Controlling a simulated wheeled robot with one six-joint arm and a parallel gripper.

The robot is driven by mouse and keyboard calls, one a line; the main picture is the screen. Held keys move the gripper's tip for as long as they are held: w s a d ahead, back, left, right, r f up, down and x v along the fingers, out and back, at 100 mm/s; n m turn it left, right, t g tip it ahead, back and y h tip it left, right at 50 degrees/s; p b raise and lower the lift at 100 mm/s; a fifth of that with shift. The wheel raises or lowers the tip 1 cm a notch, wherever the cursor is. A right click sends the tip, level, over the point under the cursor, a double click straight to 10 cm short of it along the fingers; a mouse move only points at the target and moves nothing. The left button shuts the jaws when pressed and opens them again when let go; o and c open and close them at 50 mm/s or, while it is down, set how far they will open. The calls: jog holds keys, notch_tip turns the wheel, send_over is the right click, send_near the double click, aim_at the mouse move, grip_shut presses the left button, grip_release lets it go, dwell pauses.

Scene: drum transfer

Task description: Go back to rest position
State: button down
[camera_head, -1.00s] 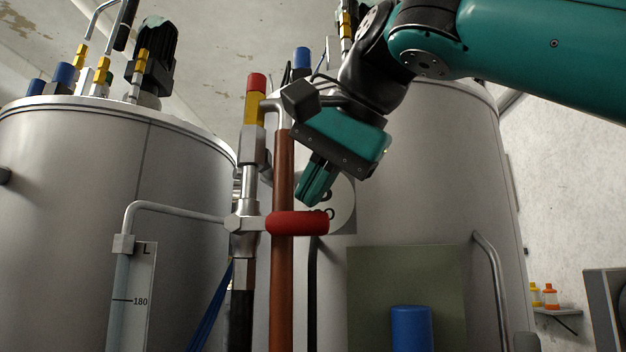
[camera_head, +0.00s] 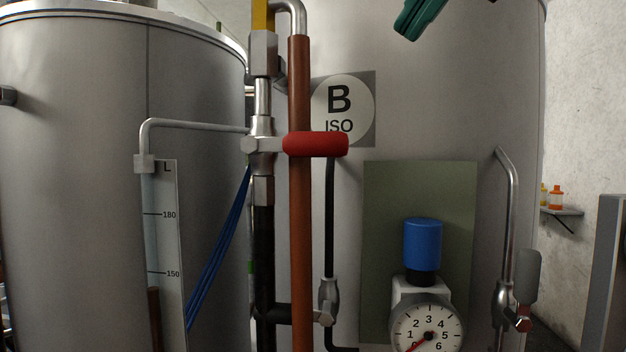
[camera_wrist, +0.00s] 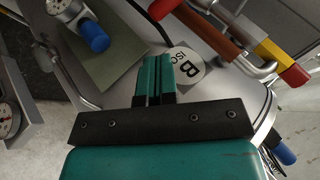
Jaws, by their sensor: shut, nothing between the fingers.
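My gripper (camera_head: 408,34) shows only as its green fingertips at the top edge in the head view. In the wrist view my gripper (camera_wrist: 155,62) has its two green fingers together with nothing between them. It is in front of the large grey drum (camera_head: 460,100) marked B ISO, above the label (camera_head: 338,108) and apart from the red valve handle (camera_head: 316,144). The red handle lies horizontal across the copper pipe (camera_head: 300,230). The rest of my arm is out of the head view.
A second grey drum (camera_head: 70,150) stands at left, with a level gauge (camera_head: 165,240). A pressure gauge (camera_head: 428,330) with a blue cap (camera_head: 422,243) is at lower right. A bent pipe with a grey lever (camera_head: 527,277) stands right of it. A wall shelf (camera_head: 562,211) holds small bottles.

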jog(key=w+d+f+n+g+h+p, duration=0.1)
jog(key=w+f+n+p, duration=0.15)
jog(key=f, duration=0.45)
jog(key=w+d+f+n+g+h+p, duration=0.15)
jog(key=f+n, duration=0.25)
jog(key=f, duration=0.4)
jog(key=s+f+n+g+y+p, duration=0.1)
jog(key=s+f+n+g+p, duration=0.3)
jog(key=s+f, duration=0.8)
notch_tip(320, 180, down, 4)
jog(key=shift+s+d+f+n, duration=0.15)
jog(key=shift+d+f+n, duration=0.1)
jog(key=shift+d+n, duration=0.2)
jog(key=shift+g+y, duration=0.25)
jog(key=c, duration=1.1)
grip_release()
